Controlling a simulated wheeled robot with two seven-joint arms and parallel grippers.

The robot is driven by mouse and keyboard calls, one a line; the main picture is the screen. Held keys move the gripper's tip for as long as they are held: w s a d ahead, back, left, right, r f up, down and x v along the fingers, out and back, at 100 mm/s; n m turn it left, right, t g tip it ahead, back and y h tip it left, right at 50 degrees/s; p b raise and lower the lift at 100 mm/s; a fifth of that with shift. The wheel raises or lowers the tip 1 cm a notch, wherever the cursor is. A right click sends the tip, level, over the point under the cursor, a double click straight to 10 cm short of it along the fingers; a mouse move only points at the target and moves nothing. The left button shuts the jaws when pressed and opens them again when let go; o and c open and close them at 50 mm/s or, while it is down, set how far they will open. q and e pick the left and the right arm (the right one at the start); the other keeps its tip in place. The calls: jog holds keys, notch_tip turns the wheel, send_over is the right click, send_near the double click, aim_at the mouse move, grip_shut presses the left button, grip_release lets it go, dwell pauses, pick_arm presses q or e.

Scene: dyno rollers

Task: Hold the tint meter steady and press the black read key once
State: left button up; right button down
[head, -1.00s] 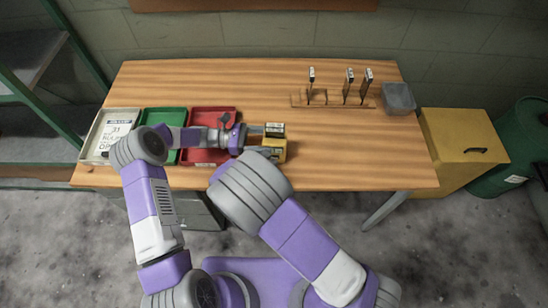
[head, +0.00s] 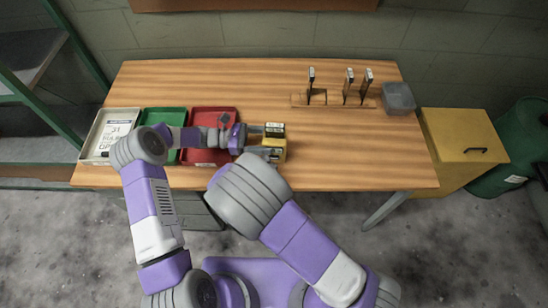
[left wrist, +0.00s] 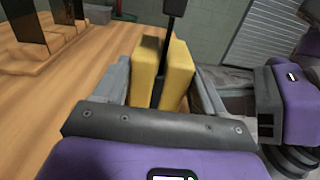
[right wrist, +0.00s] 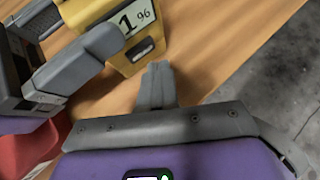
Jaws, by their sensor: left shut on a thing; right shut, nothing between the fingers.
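The yellow tint meter (head: 281,146) stands near the table's front edge, right of the red tray. My left gripper (head: 262,141) is shut on it from the left; the left wrist view shows its yellow body (left wrist: 176,72) between the fingers. A dark upright piece (left wrist: 173,22) rises from its slot. In the right wrist view the meter's face (right wrist: 118,38) shows a white display reading "1 96" and a dark-framed key or slot (right wrist: 143,50) below. My right gripper (right wrist: 158,75) is shut and empty, just in front of that face, apparently not touching it. The head view hides its fingertips.
A white tray (head: 92,151), a green tray (head: 151,112) and a red tray (head: 232,111) line the left side. A wooden rack (head: 297,100) with dark upright cards and a grey bin (head: 398,98) stand at the back right. The table's right part (head: 370,150) is clear.

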jog(key=shift+s+a, duration=0.15)
jog(key=shift+s, duration=2.35)
